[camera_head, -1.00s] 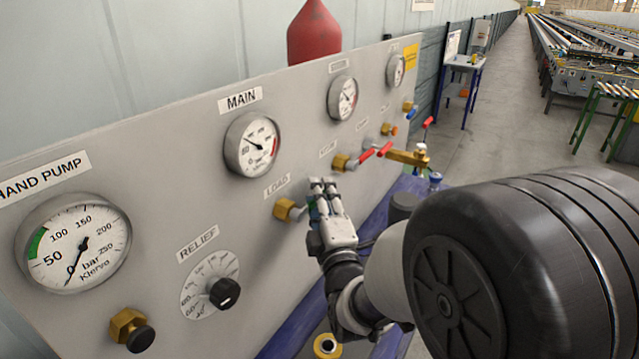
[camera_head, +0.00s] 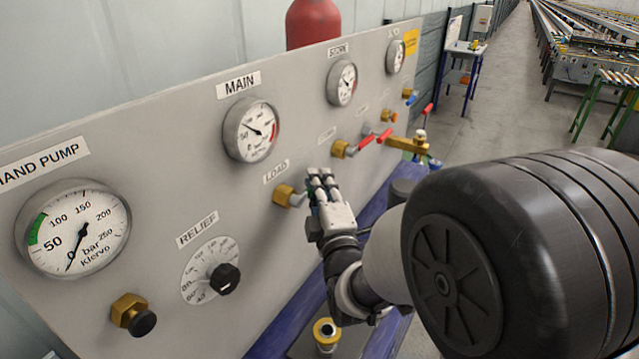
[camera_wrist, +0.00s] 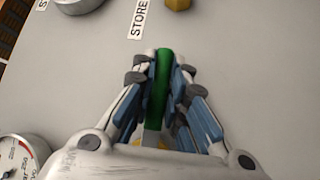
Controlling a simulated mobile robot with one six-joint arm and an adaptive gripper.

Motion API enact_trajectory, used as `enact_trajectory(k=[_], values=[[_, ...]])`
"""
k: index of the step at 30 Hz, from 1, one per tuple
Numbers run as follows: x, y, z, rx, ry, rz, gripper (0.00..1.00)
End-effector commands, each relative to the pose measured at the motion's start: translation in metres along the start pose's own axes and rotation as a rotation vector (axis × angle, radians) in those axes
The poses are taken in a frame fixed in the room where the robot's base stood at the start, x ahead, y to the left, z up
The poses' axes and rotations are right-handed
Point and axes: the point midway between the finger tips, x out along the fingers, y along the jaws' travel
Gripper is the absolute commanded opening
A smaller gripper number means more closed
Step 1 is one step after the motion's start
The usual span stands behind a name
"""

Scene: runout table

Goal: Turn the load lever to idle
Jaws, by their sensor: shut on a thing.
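The load lever's brass valve body (camera_head: 284,195) sticks out of the grey panel below the LOAD label (camera_head: 276,171). Its green handle (camera_wrist: 161,85) shows in the wrist view between my fingers, pointing up in that picture. My gripper (camera_head: 322,180) is shut on the green handle, with blue-padded fingers on both sides of it. In the head view my fingers hide most of the handle. Only a short pale stem shows between the brass body and my fingers.
Red-handled valves (camera_head: 366,141) stand close to the right of my gripper. The RELIEF knob (camera_head: 224,279) and the MAIN gauge (camera_head: 250,130) are to the left. A yellow-topped fitting (camera_head: 325,330) stands below my arm. A blue frame edge (camera_head: 290,325) runs under the panel.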

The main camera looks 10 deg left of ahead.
Motion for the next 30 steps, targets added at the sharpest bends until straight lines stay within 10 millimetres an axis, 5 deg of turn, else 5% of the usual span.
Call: enact_trajectory(k=[17,30], values=[[0.000,-0.001,0.000,0.022,-0.006,-0.021,0.00],[-0.005,-0.019,-0.001,0.233,-0.065,-0.231,0.00]])
